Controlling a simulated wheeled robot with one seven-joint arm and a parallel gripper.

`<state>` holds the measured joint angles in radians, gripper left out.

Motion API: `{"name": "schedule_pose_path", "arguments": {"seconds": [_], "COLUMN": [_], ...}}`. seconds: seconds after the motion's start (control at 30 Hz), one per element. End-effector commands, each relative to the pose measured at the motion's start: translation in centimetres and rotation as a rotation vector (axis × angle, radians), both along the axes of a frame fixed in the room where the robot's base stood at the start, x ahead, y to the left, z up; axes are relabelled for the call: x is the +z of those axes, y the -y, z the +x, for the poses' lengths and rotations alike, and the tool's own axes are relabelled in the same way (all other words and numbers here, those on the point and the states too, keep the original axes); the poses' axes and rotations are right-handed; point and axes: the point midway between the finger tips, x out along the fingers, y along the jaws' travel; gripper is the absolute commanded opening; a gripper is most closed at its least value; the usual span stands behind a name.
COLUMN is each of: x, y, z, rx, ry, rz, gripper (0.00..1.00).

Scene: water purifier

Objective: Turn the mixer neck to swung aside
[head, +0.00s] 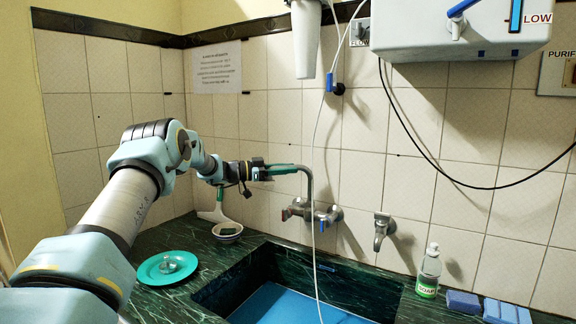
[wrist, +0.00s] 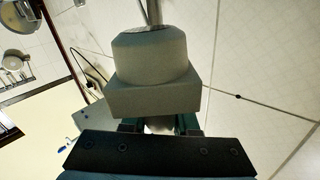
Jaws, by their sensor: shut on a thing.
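The mixer (head: 312,212) is a metal tap body on the tiled wall above the sink, with a red-marked and a blue-marked handle. Its neck (head: 310,186) rises from the body and bends over at the top toward the left. My gripper (head: 288,169) comes from the left and is shut on the neck's bent end, with green fingers along it. In the wrist view, a grey block with a rounded collar (wrist: 152,75) is in front of my gripper (wrist: 160,126), and a metal pipe (wrist: 152,12) runs from it. The block hides much of the grip.
The dark green sink (head: 255,262) with a blue bottom lies below. A teal plate (head: 168,267) and a squeegee (head: 218,210) beside a small bowl are left. A second tap (head: 382,230), soap bottle (head: 429,272) and blue sponges (head: 463,302) are right. A thin white tube (head: 316,130) hangs by the mixer.

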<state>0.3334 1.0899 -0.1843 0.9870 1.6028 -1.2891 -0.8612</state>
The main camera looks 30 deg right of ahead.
Motion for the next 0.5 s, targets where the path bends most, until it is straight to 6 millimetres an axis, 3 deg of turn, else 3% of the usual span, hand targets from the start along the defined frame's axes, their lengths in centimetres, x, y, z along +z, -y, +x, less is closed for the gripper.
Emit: {"name": "schedule_pose_path", "arguments": {"seconds": [0.5], "x": [-0.03], "y": [0.17], "z": [-0.17], "rx": [-0.091], "ry": [-0.001], "rz": [-0.003], "gripper": [0.00]}}
